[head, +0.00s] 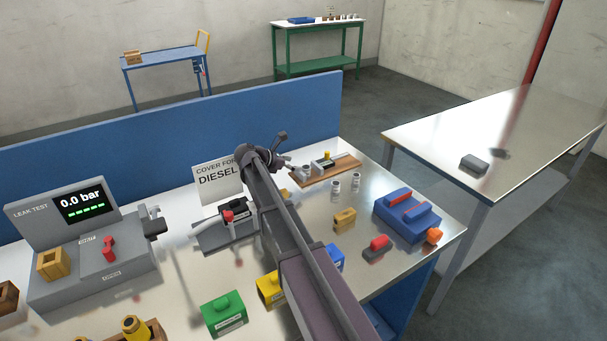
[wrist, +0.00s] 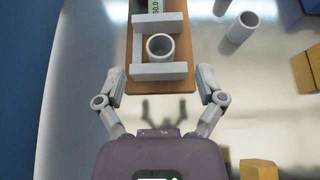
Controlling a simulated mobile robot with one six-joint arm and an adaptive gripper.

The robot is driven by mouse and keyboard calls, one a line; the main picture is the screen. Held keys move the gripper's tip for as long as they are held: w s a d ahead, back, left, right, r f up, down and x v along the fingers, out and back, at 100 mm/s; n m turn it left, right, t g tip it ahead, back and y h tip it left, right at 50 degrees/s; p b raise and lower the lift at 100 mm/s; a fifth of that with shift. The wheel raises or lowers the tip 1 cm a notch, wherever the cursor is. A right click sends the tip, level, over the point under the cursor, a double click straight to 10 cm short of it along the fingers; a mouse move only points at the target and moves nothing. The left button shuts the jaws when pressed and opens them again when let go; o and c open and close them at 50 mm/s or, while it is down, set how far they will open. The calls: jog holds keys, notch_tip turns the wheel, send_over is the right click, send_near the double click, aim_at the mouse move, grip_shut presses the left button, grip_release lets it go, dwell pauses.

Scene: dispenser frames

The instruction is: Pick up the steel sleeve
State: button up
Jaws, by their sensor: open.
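A hollow steel sleeve (wrist: 161,60) stands upright in a grey bracket (wrist: 166,73) on a wooden board (wrist: 188,48) in the wrist view. In the head view it shows small on the board's left part (head: 306,171). Another steel sleeve (wrist: 240,29) stands apart to the right in the wrist view. The head view shows two sleeves (head: 337,187) (head: 355,182) standing loose on the bench in front of the board. My gripper (wrist: 162,84) is open and empty. Its fingers are spread on either side of the board's near end, short of the sleeve in the bracket.
A blue case (head: 405,225) with red parts, a brass-coloured block (head: 345,219) and a red-topped grey item (head: 376,248) lie to the right on the bench. A blue panel (head: 200,122) runs behind. The DIESEL cover sign (head: 218,178) stands left of my arm.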

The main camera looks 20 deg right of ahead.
aim_at(305, 168)
jog(key=b+x, duration=0.2)
jog(key=x, duration=0.1)
jog(key=shift+s+f, duration=0.1)
jog(key=shift+f, duration=0.4)
jog(key=shift+d+f, duration=0.2)
jog(key=shift+d, duration=0.45)
grip_shut()
